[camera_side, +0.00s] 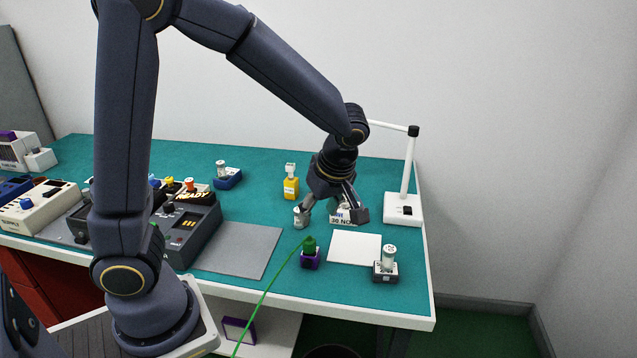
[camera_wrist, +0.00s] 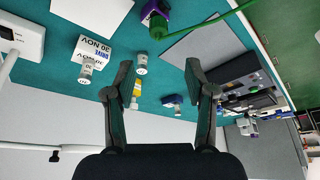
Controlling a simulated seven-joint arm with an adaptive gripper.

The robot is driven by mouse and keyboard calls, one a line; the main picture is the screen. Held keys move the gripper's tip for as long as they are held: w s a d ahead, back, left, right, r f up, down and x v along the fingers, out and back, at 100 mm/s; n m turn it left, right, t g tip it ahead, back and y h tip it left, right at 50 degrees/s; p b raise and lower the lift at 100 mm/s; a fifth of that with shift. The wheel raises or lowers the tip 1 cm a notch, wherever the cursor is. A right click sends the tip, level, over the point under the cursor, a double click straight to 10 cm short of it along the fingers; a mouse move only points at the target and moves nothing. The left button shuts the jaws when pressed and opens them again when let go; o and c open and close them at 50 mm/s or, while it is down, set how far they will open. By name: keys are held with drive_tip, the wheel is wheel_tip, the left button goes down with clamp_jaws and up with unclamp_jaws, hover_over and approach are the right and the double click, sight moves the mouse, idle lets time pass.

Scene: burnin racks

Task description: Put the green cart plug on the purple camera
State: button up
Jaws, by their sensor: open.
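The purple camera (camera_side: 311,261) is a small purple block standing on the teal bench top. The green plug (camera_side: 309,244) sits upright on top of it, touching it, with a green cable running down over the bench's front edge. In the wrist view the purple camera (camera_wrist: 151,9) and green plug (camera_wrist: 158,27) show at the top, with the cable leading right. My gripper (camera_side: 331,211) is behind and above them, apart from the plug. Its fingers are spread in the wrist view (camera_wrist: 158,70), and nothing is held.
A small grey-white cylinder (camera_side: 301,217) stands close by my left finger. A white "30 NOV" box (camera_side: 342,218) is behind the white mat (camera_side: 355,247). A dark block with a white cylinder (camera_side: 386,265), a yellow connector (camera_side: 291,187) and a lamp base (camera_side: 403,208) stand around.

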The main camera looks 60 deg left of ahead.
drive_tip(key=s+d+r+m+t+h, duration=0.2)
drive_tip(key=s+r+m+t+h, duration=0.2)
drive_tip(key=s+r+m, duration=0.6)
drive_tip(key=shift+s+d+r+m+t, duration=0.35)
drive_tip(key=shift+s+m+t, duration=0.8)
drive_tip(key=shift+m, duration=2.65)
drive_tip(key=shift+s+g, duration=0.25)
drive_tip(key=shift+g, duration=0.1)
